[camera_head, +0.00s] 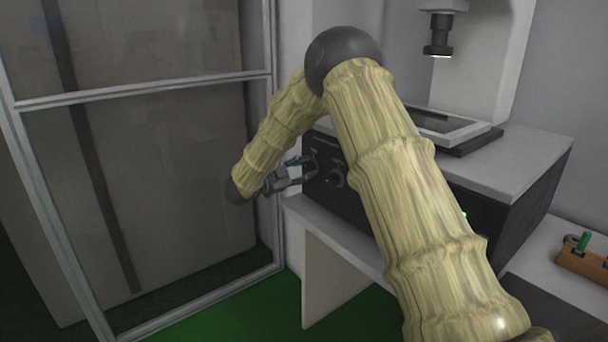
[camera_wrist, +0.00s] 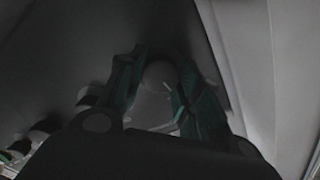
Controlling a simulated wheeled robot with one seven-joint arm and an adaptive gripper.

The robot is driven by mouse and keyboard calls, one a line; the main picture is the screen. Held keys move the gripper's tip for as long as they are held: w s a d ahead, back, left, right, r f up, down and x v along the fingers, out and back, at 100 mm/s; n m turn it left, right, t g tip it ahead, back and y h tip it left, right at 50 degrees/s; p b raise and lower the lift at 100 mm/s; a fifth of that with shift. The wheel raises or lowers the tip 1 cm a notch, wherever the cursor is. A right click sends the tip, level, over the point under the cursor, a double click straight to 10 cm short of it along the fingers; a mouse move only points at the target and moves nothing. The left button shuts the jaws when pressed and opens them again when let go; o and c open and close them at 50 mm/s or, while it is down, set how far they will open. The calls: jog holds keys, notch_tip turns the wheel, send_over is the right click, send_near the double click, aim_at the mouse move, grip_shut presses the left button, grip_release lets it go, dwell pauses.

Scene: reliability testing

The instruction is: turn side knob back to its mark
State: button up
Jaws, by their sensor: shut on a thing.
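The side knob (camera_wrist: 157,76) is a pale round shape between my fingertips in the wrist view; it is dim there. It sits on the dark side panel of a bench instrument (camera_head: 520,215). My gripper (camera_head: 308,168) reaches this panel from the left in the head view, and its fingers are closed around the knob. The wrist view shows the two greenish fingers of my gripper (camera_wrist: 160,85), one on each side of it. In the head view the fingers mostly hide the held knob. I cannot make out the mark or the knob's angle.
Another dark knob (camera_head: 335,178) sits just right of my fingertips. A lens head (camera_head: 438,38) hangs above the instrument's stage (camera_head: 445,128). A glazed metal frame (camera_head: 140,90) stands close on the left. A brown block with a green part (camera_head: 580,262) lies far right.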

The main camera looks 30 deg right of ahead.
jog(key=shift+f+m+b, duration=0.1)
jog(key=shift+m+b, duration=0.35)
jog(key=shift+m, duration=0.35)
jog(key=o, duration=1)
jog(key=a, duration=0.8)
jog(key=s+a, duration=0.1)
jog(key=a, duration=0.3)
jog(key=shift+f, duration=0.1)
